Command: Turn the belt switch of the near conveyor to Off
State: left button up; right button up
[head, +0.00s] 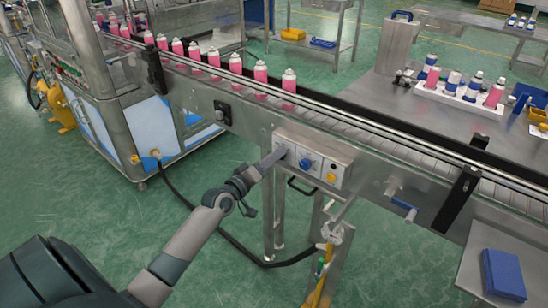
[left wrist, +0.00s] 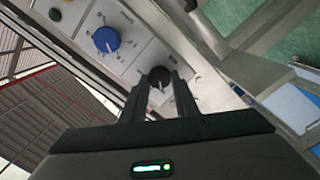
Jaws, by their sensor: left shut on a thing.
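A grey control box (head: 318,166) on the side of the near conveyor (head: 345,135) carries a row of knobs. My left gripper (head: 274,158) reaches the left end of this box. In the left wrist view, its fingers stand on either side of a black rotary knob (left wrist: 159,76) with a pale pointer line and are shut on it. In the head view the gripper mostly hides this knob. A blue knob (head: 305,163) sits beside it, also in the left wrist view (left wrist: 106,39). The labels are too small to read. My right gripper is not in view.
A yellow knob (head: 331,177) is farther right on the box. Another dark knob (head: 222,112) is on the conveyor side to the left. Pink cans (head: 289,85) stand in a row on the belt. A blue-handled crank (head: 404,209) and a black hose (head: 240,247) are nearby.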

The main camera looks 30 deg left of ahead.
pick_arm(q)
jog(key=o, duration=1.1)
jog(key=shift+c, duration=0.2)
jog(key=shift+s, duration=0.15)
jog(key=s+a+b, duration=0.1)
jog(key=s+b, duration=0.1)
jog(key=s, duration=1.5)
jog(key=shift+a, duration=0.25)
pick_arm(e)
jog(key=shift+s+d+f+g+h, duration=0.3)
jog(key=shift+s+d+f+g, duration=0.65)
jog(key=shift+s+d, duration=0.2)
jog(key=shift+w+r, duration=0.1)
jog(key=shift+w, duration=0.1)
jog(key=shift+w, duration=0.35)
